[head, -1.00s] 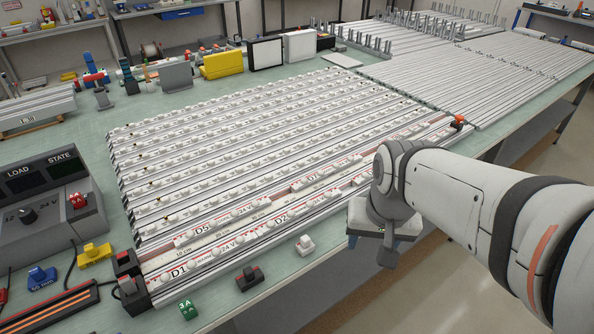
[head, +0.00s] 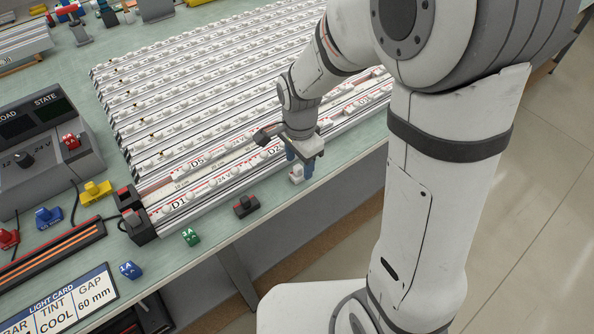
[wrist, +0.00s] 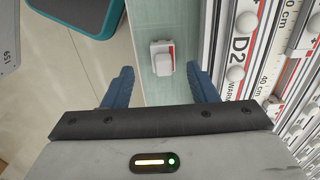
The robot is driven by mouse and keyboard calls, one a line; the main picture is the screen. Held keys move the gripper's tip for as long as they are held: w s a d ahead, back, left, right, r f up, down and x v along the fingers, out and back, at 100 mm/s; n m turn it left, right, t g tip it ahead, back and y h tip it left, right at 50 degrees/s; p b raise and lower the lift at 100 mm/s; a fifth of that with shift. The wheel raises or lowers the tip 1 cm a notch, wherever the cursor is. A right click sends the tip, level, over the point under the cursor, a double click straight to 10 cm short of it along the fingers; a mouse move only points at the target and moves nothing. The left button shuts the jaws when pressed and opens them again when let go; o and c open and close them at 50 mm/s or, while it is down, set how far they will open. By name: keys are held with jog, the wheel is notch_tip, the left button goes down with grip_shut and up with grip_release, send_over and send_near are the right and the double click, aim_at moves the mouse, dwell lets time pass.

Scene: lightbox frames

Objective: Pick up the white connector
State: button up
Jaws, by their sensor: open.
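The white connector (head: 297,173) stands on the green bench top near its front edge, just in front of the LED strip rows. It also shows in the wrist view (wrist: 162,58), white with a red stripe along one side. My gripper (head: 301,165) is right over it in the head view, its blue fingers pointing down and partly hiding it. In the wrist view my gripper (wrist: 160,85) is open, with one blue finger on each side of the connector's line. The connector sits ahead of the fingers there, and nothing is between them.
LED strips (head: 205,165) on rails fill the bench behind the connector. The bench edge (head: 225,243) drops to the floor close by.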

aim_at(299, 166)
jog(key=shift+w+f, duration=0.15)
jog(key=shift+f, duration=0.8)
jog(key=shift+w+f, duration=0.15)
jog(key=shift+f, duration=0.8)
jog(key=shift+c, duration=0.4)
jog(key=c, duration=1)
